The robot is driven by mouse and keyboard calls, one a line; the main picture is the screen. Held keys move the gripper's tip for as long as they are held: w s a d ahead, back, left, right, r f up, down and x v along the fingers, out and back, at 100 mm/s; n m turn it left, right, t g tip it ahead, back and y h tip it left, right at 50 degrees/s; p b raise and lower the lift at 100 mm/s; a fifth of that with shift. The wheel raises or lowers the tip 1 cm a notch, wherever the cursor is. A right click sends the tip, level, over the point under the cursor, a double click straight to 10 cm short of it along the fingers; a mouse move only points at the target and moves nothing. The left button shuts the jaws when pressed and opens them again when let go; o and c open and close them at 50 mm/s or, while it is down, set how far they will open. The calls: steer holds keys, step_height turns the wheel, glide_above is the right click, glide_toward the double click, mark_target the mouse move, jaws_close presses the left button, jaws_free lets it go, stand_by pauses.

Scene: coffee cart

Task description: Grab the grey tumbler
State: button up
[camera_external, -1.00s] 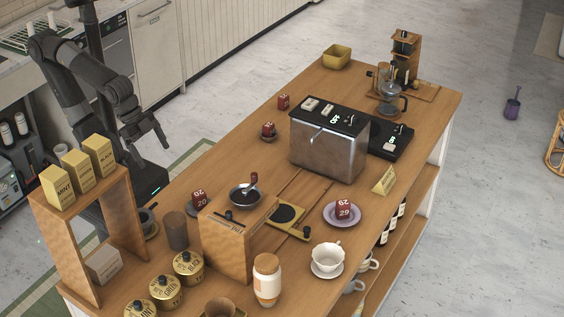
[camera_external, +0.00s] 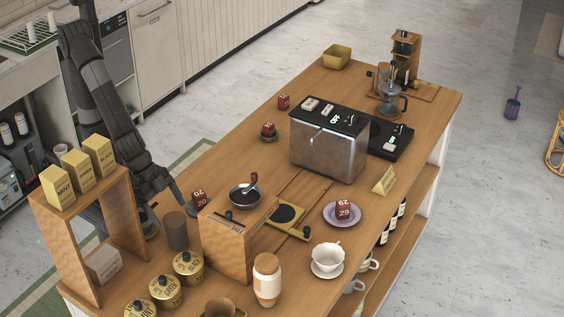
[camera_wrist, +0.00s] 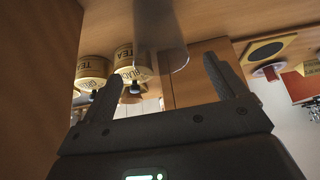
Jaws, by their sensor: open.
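The grey tumbler (camera_external: 176,231) stands upright on the wooden counter, left of the wooden drawer box. In the wrist view the tumbler (camera_wrist: 160,38) shows at the top centre, ahead of the fingers and between their lines. My gripper (camera_external: 168,211) is low over the counter's left edge, just behind the tumbler in the external view. In the wrist view my gripper (camera_wrist: 162,84) is open, its two fingers wide apart and nothing between them. Whether a fingertip touches the tumbler cannot be told.
A wooden shelf (camera_external: 50,215) with tea boxes on top stands close on the left. The wooden drawer box (camera_external: 226,243) stands right of the tumbler. Gold tea tins (camera_external: 188,268) stand in front. A red numbered cube (camera_external: 199,199) sits just behind. The tumbler's surroundings are tight.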

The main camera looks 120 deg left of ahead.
mark_target(185, 237)
steer(key=shift+x, duration=3.25)
steer(key=shift+a, duration=0.1)
steer(key=shift+c, duration=0.3)
steer(key=c, duration=1.1)
